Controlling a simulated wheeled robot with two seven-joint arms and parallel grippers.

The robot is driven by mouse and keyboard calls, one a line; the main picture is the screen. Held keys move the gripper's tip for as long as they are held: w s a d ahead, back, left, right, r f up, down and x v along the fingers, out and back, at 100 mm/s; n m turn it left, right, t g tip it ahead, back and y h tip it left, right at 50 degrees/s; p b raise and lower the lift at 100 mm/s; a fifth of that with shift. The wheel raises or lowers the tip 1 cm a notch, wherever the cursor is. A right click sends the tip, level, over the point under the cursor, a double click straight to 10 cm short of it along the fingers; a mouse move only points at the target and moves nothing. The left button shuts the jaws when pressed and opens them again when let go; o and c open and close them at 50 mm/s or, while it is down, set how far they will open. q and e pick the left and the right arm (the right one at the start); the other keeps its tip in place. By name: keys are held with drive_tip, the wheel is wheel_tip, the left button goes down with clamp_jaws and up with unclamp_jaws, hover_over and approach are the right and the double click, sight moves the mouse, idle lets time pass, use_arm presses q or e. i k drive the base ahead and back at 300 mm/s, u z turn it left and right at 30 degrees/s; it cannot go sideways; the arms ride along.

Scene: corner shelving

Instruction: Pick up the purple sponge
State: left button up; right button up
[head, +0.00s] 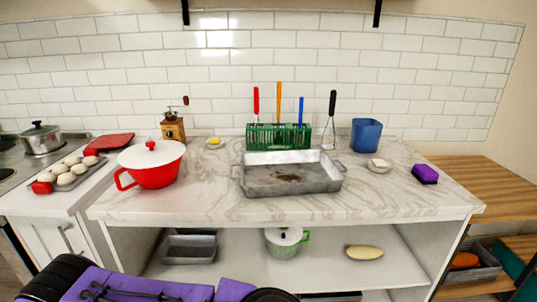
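The purple sponge (426,172) lies on the marble counter (387,207) near its right end. Its top is purple and its lower part looks dark. Nothing touches it, and the counter around it is bare. Neither of my grippers shows; only purple and black parts of my own arm are at the bottom left, well away from the sponge.
A small pale item on a dish (379,165) and a blue container (366,135) stand left of the sponge. A grey metal pan (291,187), a green rack of utensils (279,137) and a red pot (153,173) are further left. Wooden shelves (480,188) adjoin on the right.

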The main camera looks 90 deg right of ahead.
sight(425, 173)
drive_tip(key=k, duration=2.3)
drive_tip(key=z, duration=0.3)
